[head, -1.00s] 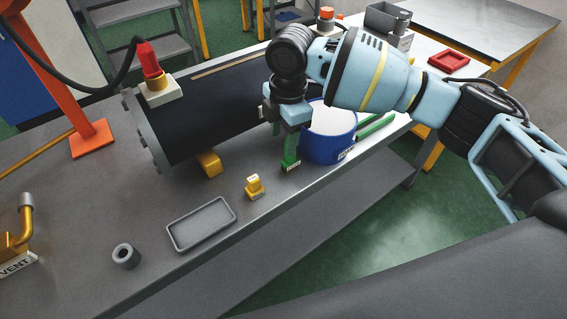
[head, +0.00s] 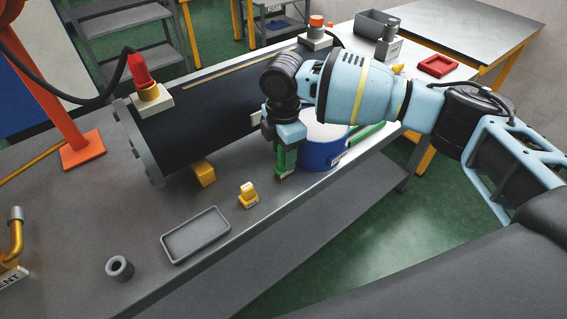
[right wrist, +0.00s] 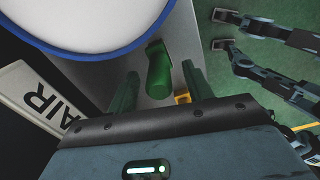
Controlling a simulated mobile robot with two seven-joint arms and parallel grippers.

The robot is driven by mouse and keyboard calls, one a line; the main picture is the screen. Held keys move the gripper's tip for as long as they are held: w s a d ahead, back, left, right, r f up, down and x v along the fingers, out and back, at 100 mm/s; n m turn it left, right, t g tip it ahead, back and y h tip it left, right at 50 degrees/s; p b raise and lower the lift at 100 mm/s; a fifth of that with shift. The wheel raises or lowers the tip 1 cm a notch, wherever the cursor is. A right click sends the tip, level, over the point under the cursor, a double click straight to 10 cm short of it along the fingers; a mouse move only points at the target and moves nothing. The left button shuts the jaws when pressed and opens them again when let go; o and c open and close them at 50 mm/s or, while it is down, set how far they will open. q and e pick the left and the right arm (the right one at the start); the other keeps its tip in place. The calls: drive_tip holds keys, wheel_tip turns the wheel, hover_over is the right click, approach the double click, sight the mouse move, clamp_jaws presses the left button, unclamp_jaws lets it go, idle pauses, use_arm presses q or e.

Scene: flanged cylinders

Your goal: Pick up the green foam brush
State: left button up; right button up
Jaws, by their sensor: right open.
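The green foam brush (head: 283,163) stands near the front edge of the grey bench, just left of the blue-rimmed drum (head: 325,155). Its upper part is hidden by my gripper in the head view. My right gripper (head: 285,146) points down over the brush, beside the drum. In the right wrist view the two green-tinted fingers of this gripper (right wrist: 160,80) are spread apart. The brush (right wrist: 158,72) shows between them, with a gap on both sides. I cannot tell how deep it sits between the fingers.
A black flanged cylinder (head: 205,115) lies behind the brush. A small yellow block (head: 248,195), a grey tray (head: 195,236) and a grey ring (head: 119,268) lie to the left along the bench. The drum's blue rim (right wrist: 75,52) is close to the fingers in the wrist view.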

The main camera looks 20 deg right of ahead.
sight(283, 159)
drive_tip(key=shift+f, duration=1.5)
drive_tip(key=shift+c, duration=0.2)
drive_tip(key=c, duration=1)
drive_tip(key=shift+r, duration=0.15)
drive_tip(key=shift+c, duration=0.2)
